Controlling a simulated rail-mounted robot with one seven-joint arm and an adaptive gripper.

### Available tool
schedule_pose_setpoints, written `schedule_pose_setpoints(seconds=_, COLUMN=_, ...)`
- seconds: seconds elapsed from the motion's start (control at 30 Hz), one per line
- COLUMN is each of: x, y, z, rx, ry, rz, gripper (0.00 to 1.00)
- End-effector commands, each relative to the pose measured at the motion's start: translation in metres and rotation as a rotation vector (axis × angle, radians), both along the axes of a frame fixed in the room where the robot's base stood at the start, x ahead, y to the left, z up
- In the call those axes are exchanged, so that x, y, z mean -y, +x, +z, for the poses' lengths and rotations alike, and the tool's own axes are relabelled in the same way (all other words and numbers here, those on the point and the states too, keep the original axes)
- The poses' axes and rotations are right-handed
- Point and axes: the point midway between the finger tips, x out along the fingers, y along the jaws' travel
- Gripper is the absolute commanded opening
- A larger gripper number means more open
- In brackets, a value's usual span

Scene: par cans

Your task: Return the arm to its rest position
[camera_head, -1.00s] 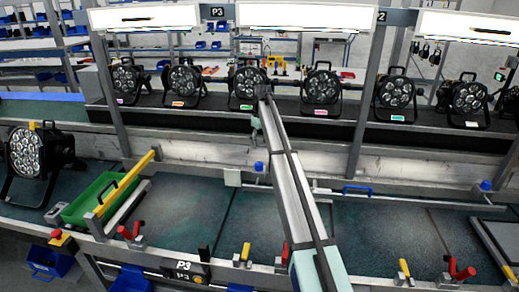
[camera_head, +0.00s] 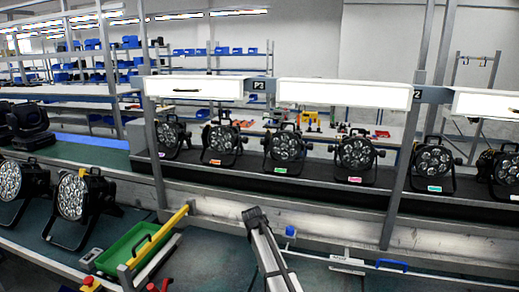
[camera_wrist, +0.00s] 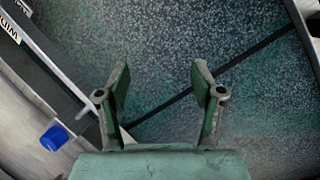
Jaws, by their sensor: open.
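My gripper (camera_wrist: 162,80) is open and empty in the wrist view, with its two green-grey fingers apart. Below it is a speckled dark green surface (camera_wrist: 215,55) crossed by a dark seam. In the head view my arm (camera_head: 268,255) shows at the bottom middle, its upper end in front of the pale ledge below the lamp shelf. I cannot make out the gripper's fingers in that view. Several black par cans (camera_head: 285,146) stand in a row on the dark shelf (camera_head: 320,175), apart from my arm.
A blue knob (camera_wrist: 54,137) lies left of the gripper. A green tray (camera_head: 122,247) and a yellow bar (camera_head: 160,234) are left of the arm. Two more par cans (camera_head: 72,197) stand at the far left. A blue handle (camera_head: 391,265) is at the right.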

Motion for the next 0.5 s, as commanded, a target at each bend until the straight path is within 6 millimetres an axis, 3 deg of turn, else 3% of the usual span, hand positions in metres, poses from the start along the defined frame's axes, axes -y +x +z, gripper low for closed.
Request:
schedule_pose_setpoints(seconds=0.03, x=-0.006, y=-0.051, z=0.001, rx=-0.007, ry=-0.047, rz=0.015, gripper=0.67)
schedule_pose_setpoints(seconds=0.2, x=-0.012, y=-0.159, z=-0.012, rx=0.004, ry=-0.207, rz=0.051, gripper=0.67)
schedule_pose_setpoints(seconds=0.3, x=-0.002, y=-0.214, z=-0.026, rx=0.009, ry=-0.277, rz=0.070, gripper=0.67)
schedule_pose_setpoints(seconds=0.5, x=0.036, y=-0.287, z=-0.086, rx=-0.023, ry=-0.308, rz=0.063, gripper=0.67)
